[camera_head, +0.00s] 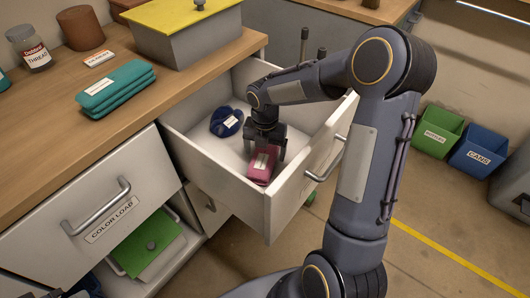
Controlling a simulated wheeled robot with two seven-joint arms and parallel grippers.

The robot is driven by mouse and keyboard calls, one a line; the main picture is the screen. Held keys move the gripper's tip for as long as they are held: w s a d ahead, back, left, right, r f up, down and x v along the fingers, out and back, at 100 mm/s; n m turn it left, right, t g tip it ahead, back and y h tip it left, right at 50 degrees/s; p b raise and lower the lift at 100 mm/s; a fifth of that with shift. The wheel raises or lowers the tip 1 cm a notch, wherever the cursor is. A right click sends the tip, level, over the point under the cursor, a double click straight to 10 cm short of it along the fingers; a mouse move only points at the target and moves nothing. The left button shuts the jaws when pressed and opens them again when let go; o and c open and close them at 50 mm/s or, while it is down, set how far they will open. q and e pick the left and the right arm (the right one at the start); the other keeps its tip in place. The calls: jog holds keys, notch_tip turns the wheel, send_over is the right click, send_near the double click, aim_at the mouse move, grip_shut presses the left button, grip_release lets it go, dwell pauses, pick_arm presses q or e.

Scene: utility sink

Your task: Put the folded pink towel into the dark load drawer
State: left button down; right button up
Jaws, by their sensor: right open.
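The folded pink towel (263,163) lies at the near end of an open, light grey drawer (225,188), with a pale label on it. The drawer's label is not visible, so I cannot tell if it is the dark load drawer. My right gripper (267,150) reaches down into the drawer, right at the towel's far end. Its jaws are open around or just above the towel; the exact contact is hidden. A small dark part of my left arm (82,288) shows at the bottom left edge; its jaws cannot be made out.
A dark blue folded cloth (227,122) lies in the same drawer. A shut drawer labelled COLOR LOAD (105,215) is on the left. Teal towels (116,88), a jar (30,48) and a yellow-lidded box (185,30) stand on the counter. Green (436,131) and blue (478,150) bins stand right.

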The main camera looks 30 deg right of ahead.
aim_at(265, 152)
notch_tip(265, 152, up, 10)
jog(key=p, duration=0.2)
jog(key=shift+r, duration=0.1)
dwell(0.3)
